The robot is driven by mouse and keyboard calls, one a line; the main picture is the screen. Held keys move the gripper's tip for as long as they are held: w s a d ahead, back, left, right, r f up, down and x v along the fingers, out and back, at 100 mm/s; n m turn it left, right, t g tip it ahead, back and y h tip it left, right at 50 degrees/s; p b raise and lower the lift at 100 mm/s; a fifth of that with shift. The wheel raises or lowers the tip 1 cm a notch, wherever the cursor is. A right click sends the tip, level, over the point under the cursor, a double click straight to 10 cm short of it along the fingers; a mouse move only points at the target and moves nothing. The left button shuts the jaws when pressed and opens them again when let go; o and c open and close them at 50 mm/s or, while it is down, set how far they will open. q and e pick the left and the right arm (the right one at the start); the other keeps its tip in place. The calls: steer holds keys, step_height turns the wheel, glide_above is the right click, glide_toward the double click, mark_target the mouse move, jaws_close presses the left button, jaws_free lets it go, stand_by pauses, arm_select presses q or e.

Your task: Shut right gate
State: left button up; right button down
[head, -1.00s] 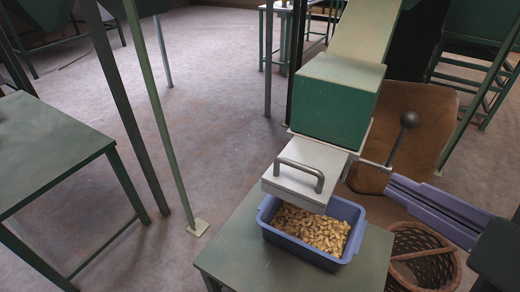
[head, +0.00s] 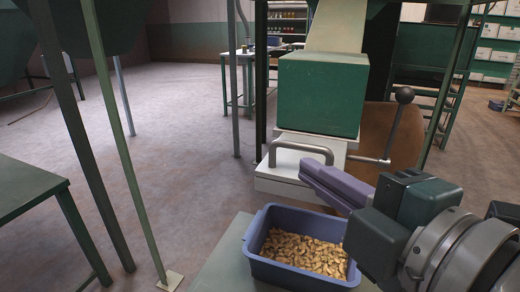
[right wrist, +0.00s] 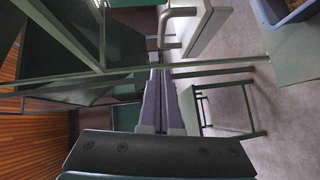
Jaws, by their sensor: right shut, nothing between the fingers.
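The right gate is a white slab (head: 275,181) with a grey bar handle (head: 300,147), under a green chute box (head: 320,95). The slab sticks out in front of the box, above a blue-purple crate (head: 252,262) of nuts (head: 303,252). My right gripper (head: 308,172) is shut and empty, its purple fingers close to the handle's right end and partly hiding the slab. I cannot tell if they touch. In the right wrist view the shut fingertips (right wrist: 160,72) point toward the handle (right wrist: 168,28) and slab (right wrist: 203,22). My left gripper is out of view.
A lever with a black ball knob (head: 404,95) stands right of the chute, near my right arm. A brown sack (head: 376,130) is behind it. Green stand posts (head: 83,130) and a green table (head: 25,190) are at left. The floor between is clear.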

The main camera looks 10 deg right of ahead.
mark_target(295, 148)
steer(key=w, duration=0.3)
steer(key=w+d+f, duration=0.1)
steer(key=w, duration=0.1)
steer(key=shift+w+b, duration=0.1)
steer(key=shift+b, duration=0.25)
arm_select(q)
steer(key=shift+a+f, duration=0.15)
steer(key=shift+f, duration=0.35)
arm_select(e)
steer(key=shift+w+d+f, duration=0.1)
steer(key=shift+w+d, duration=0.2)
steer(key=shift+w, duration=0.1)
steer(key=shift+w+d, duration=0.1)
steer(key=shift+w, duration=0.1)
steer(key=w+d, duration=0.1)
steer(key=w, duration=0.1)
steer(key=w+d, duration=0.1)
steer(key=w, duration=0.1)
steer(key=w+d, duration=0.2)
steer(key=shift+d+b, duration=0.1)
steer(key=shift+b, duration=0.25)
steer(key=shift+w+d, duration=0.7)
steer(key=shift+w, duration=0.35)
steer(key=shift+d, duration=0.1)
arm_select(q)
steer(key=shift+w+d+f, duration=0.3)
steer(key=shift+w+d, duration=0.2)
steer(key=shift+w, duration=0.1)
arm_select(e)
steer(key=shift+f, duration=0.15)
